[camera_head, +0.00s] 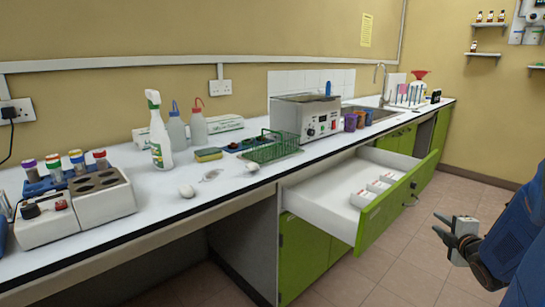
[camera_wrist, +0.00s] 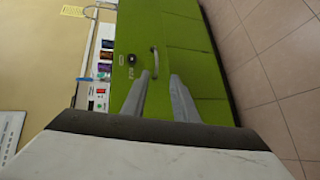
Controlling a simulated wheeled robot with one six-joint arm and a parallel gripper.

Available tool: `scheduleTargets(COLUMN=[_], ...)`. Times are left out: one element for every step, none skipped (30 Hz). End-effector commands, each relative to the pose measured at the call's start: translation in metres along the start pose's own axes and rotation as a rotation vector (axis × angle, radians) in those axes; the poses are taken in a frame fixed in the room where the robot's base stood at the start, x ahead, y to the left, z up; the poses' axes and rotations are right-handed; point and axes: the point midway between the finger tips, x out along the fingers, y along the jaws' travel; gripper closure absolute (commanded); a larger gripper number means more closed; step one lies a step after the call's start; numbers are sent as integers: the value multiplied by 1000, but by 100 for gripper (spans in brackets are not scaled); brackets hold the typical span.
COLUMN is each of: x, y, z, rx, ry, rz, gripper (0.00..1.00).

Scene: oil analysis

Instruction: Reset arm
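My gripper (camera_head: 437,224) is at the right of the head view, over the floor and apart from the green drawer front. In the wrist view my gripper (camera_wrist: 161,76) shows two grey fingers with a gap between them and nothing held. The open drawer (camera_head: 325,203) has a white inside and a green front, and holds several small white boxes (camera_head: 378,187). A curved metal handle (camera_wrist: 155,62) on the green front shows just beyond the fingertips in the wrist view. The head view does not show my whole arm.
The drawer juts out from under the white counter (camera_head: 215,190). On the counter stand a metal bath (camera_head: 305,116), a green rack (camera_head: 272,147), a spray bottle (camera_head: 158,130), a tube block (camera_head: 103,197) and a sink at the back. The tiled floor (camera_head: 405,260) in front is clear.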

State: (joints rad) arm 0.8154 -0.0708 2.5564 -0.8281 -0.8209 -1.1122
Motion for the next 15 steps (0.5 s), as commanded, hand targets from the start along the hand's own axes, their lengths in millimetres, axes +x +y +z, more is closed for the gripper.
scheduleTargets(x=[-2,-4,-7,-9,-12,-17,-21,-26,-32,-37,-43,-51,-57,-64,-73], y=[7,9,11,12,14,15,15,16,16,16,16,15,14,12,10], z=[-11,-15,-21,-25,-29,-36,-40,-45,-52,-58,-63,-71,-77,-83,-92], rx=[39,69,111,145,179,225,260,297,347,383,421,473,513,551,604], ry=[-20,-36,-59,-77,-93,-115,-131,-147,-168,-183,-197,-217,-231,-244,-262], rz=[-23,-39,-62,-79,-93,-115,-131,-145,-165,-181,-196,-218,-233,-250,-274], gripper=[74,74,74,74,74,74,74,74,74,74,74,74,74,74,74])
